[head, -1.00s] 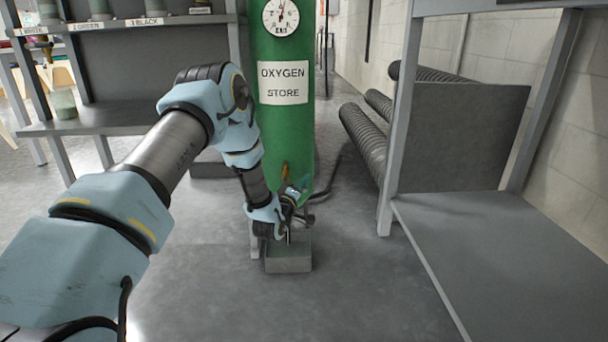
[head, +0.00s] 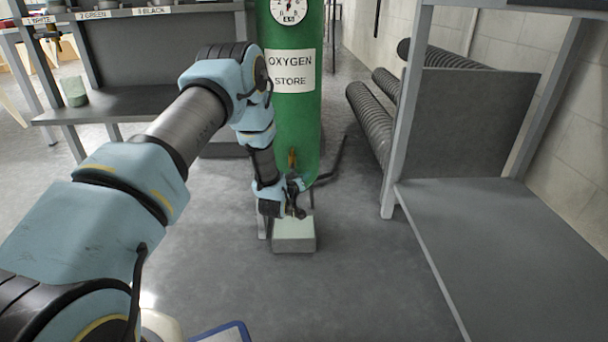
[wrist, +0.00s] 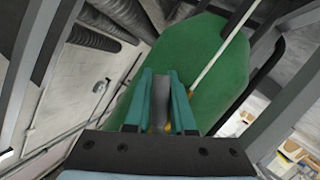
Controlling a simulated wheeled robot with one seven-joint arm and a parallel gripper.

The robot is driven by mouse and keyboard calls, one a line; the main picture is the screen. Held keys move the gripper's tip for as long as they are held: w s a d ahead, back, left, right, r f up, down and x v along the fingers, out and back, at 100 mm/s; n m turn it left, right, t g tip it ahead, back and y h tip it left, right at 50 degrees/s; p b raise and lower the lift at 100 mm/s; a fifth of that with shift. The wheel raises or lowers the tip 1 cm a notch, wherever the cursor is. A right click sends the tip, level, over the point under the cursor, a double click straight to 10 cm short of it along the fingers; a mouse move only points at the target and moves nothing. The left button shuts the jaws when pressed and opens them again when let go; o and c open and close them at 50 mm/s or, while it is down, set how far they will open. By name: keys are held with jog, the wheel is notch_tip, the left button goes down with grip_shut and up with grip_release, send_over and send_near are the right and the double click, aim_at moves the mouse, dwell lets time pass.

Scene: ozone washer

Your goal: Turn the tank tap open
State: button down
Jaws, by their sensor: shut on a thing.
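The tank is a tall green cylinder (head: 300,118) marked OXYGEN STORE, and it fills the middle of the wrist view (wrist: 195,50). A brass-coloured fitting (head: 292,159) shows low on its front, probably part of the tap. My gripper (head: 299,211) is low in front of the tank, just below that fitting. In the wrist view its teal fingers are shut on a grey upright piece (wrist: 160,92), which I take to be the tap's handle. A bit of yellow (wrist: 181,126) shows beside the fingers. The handle's angle is hidden in the head view.
A grey box (head: 294,243) with a pale greenish top surface stands on the floor under my gripper. A dark hose (head: 337,160) lies right of the tank. Shelving (head: 110,105) stands left and a grey bench (head: 490,235) right.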

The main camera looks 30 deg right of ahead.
dwell(0.4)
jog(key=c, duration=0.8)
grip_release()
jog(key=shift+o, duration=0.2)
jog(key=shift+a, duration=0.1)
jog(key=p+v, duration=0.5)
jog(key=v, duration=0.5)
jog(key=shift+s+a+p, duration=0.2)
jog(key=shift+s+p, duration=0.1)
jog(key=shift+p, duration=0.05)
jog(key=shift+r, duration=0.1)
jog(key=shift+c, duration=0.4)
